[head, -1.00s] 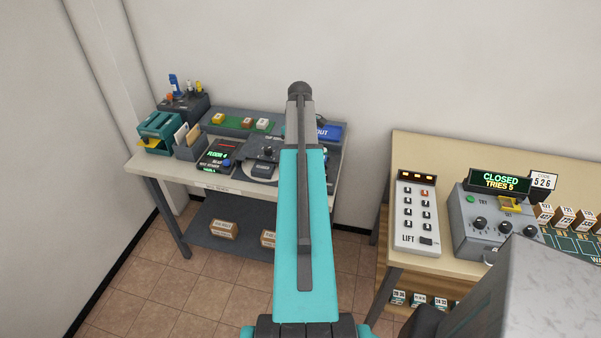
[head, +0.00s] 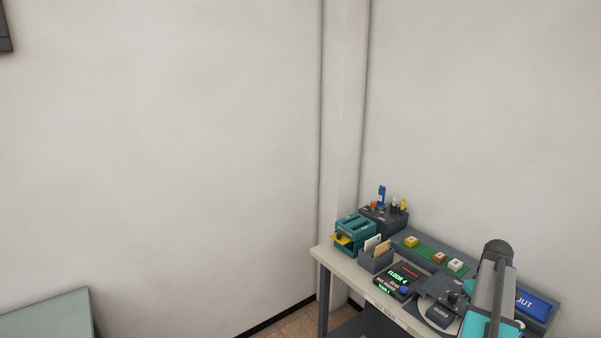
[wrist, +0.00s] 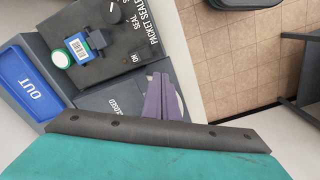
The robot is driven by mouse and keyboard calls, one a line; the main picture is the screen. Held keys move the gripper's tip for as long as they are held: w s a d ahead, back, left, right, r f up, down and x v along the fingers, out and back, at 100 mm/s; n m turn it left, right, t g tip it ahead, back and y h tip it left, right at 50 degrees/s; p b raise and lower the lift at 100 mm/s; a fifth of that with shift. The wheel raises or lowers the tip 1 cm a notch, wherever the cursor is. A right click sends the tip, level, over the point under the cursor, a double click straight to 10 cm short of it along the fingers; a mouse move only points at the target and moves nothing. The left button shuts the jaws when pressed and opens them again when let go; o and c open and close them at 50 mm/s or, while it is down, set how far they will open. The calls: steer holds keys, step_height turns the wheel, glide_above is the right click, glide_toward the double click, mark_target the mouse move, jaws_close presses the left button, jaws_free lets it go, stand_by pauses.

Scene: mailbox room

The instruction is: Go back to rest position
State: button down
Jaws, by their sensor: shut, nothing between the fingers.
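My gripper (wrist: 165,98) shows in the wrist view as two purple-grey fingers lying together, shut and empty. It is over the edge of the bench with the packet sealer (wrist: 118,45), near the "closed" panel, with no contact visible. In the head view my teal and grey arm reaches over the right part of the desk (head: 340,267), and the fingers cannot be made out there.
The desk bears a teal holder (head: 352,228), a card box (head: 376,262), a "Floor 4" display (head: 399,278) and a blue OUT tray (head: 533,303). A pale green surface (head: 45,312) is at lower left. Tiled floor (wrist: 225,60) is open beside the desk.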

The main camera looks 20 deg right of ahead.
steer(key=w+a+f, duration=0.3)
steer(key=w+a, duration=0.1)
steer(key=a, duration=0.5)
steer(key=w+a+f+n, duration=0.1)
steer(key=w+a+f, duration=0.3)
steer(key=a, duration=0.5)
steer(key=w+a+f, duration=0.3)
steer(key=w+a, duration=0.2)
steer(key=a, duration=0.4)
steer(key=s+a+f+n, duration=0.1)
steer(key=a+f, duration=0.3)
steer(key=a, duration=1)
steer(key=s+a+f, duration=0.1)
steer(key=a+f, duration=0.2)
steer(key=a, duration=1.1)
steer(key=s+f+g+b, duration=0.5)
steer(key=s+f+b, duration=0.3)
steer(key=s+f, duration=1.8)
steer(key=shift+a+f+n+g, duration=0.3)
steer(key=shift+f+g, duration=0.1)
steer(key=shift+f, duration=0.05)
steer(key=shift+d, duration=0.1)
